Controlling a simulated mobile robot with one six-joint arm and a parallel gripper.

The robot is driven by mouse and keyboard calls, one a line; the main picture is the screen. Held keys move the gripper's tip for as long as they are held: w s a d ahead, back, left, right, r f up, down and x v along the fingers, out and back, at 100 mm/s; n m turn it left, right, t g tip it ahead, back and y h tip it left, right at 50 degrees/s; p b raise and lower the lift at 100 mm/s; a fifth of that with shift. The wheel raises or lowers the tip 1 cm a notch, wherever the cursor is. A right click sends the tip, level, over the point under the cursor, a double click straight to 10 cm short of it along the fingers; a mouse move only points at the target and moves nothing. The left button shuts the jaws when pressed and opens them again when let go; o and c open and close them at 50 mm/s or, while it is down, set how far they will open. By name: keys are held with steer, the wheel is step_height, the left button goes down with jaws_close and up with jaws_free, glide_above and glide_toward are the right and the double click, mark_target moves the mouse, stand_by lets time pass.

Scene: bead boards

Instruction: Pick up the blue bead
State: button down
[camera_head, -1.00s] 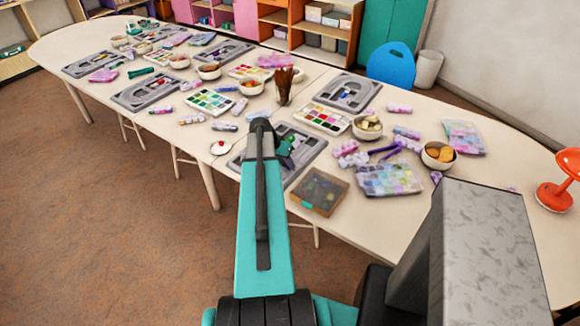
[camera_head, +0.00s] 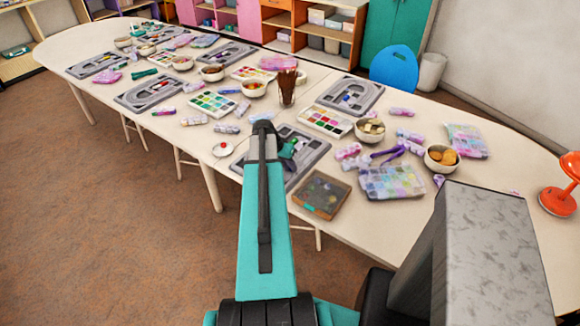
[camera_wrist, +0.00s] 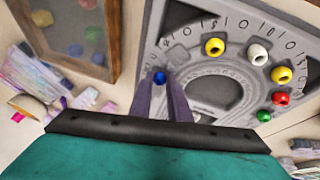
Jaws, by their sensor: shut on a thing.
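The blue bead (camera_wrist: 160,77) shows in the wrist view between the tips of my gripper (camera_wrist: 161,84), which is shut on it. Behind it is a grey bead board (camera_wrist: 185,15) with curved grooves and printed numbers. Two yellow beads (camera_wrist: 214,47), a white bead (camera_wrist: 257,54) and a red bead (camera_wrist: 280,98) sit along the board's groove. I cannot tell how far the blue bead is from the board. In the head view my arm hides part of the board (camera_head: 308,153), and the blue bead cannot be made out there.
A lidded bead box (camera_head: 320,194) lies right of the board. A cup of brown sticks (camera_head: 287,88), a paint palette (camera_head: 326,121), bowls (camera_head: 369,130) and several markers crowd the table.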

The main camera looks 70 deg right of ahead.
steer(key=shift+r, duration=0.2)
step_height(320, 180, up, 2)
steer(key=shift+r+b, duration=0.2)
steer(key=shift+b, duration=0.6)
steer(key=a+b, duration=0.1)
steer(key=a, duration=0.3)
steer(key=w+a+r+b, duration=0.1)
steer(key=a, duration=0.4)
steer(key=a+b, duration=0.1)
steer(key=a, duration=0.3)
steer(key=shift+w+a+r+b, duration=0.15)
steer(key=shift+a+r+b, duration=0.1)
steer(key=shift+r+b, duration=0.1)
steer(key=shift+w+a+r+p, duration=0.1)
steer(key=shift+r+p, duration=0.1)
steer(key=shift+p, duration=0.95)
steer(key=shift+p, duration=0.3)
steer(key=a+p, duration=0.1)
steer(key=p, duration=0.3)
steer(key=shift+a+p, duration=0.25)
steer(key=shift+p, duration=0.15)
